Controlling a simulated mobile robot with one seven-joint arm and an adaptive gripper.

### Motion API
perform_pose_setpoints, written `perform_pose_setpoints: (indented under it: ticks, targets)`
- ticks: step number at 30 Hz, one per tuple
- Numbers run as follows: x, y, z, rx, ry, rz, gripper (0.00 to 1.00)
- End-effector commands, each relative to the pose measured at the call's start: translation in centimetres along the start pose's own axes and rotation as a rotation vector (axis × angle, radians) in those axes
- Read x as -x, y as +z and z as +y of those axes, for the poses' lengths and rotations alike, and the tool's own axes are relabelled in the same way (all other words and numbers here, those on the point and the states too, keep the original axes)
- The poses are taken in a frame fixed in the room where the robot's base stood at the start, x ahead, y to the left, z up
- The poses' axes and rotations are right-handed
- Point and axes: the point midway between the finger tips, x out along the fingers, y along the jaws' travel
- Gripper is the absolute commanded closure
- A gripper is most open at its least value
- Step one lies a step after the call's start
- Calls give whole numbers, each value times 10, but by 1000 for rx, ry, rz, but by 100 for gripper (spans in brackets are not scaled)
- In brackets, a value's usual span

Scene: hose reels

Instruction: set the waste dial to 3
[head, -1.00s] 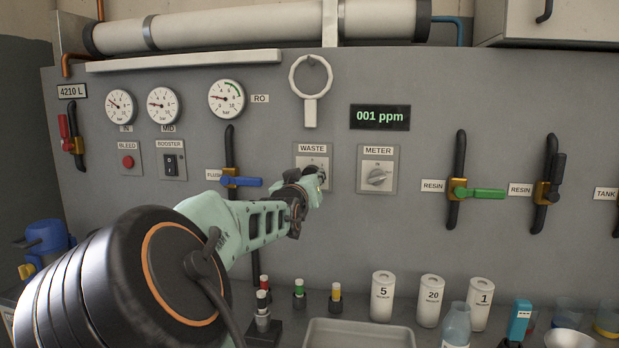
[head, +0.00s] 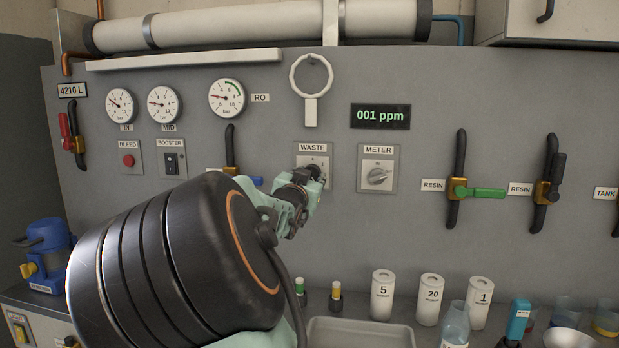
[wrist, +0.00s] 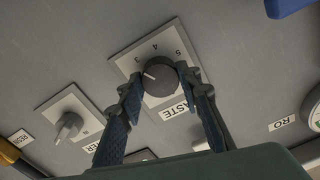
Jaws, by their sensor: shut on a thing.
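The waste dial is a round dark knob (wrist: 160,84) on a pale plate with the numbers 3, 4 and 5 showing in the wrist view. Its white pointer line is directed toward the upper left, at or close to the 3. My gripper (wrist: 164,80) is shut on the knob, one finger on each side. In the head view, my gripper (head: 312,173) is at the WASTE plate (head: 300,151) and covers most of the knob. Any lower numbers are hidden behind a finger.
The METER dial (head: 377,177) is just right of the waste dial. The blue FLUSH handle (head: 257,181) is partly behind my arm. A grey tray (head: 360,327) and several white canisters (head: 431,300) stand on the bench below. A green resin valve handle (head: 482,192) is further right.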

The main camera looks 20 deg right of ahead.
Motion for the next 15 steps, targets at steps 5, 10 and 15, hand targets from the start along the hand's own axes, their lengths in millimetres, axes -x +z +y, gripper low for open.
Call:
perform_pose_setpoints:
  ticks: [5, 10, 15]
  targets:
    - [0, 0, 0, -1, 0, 1, 92]
    - [0, 0, 0, 0, 0, 1, 66]
    - [0, 0, 0, 0, 0, 1, 50]
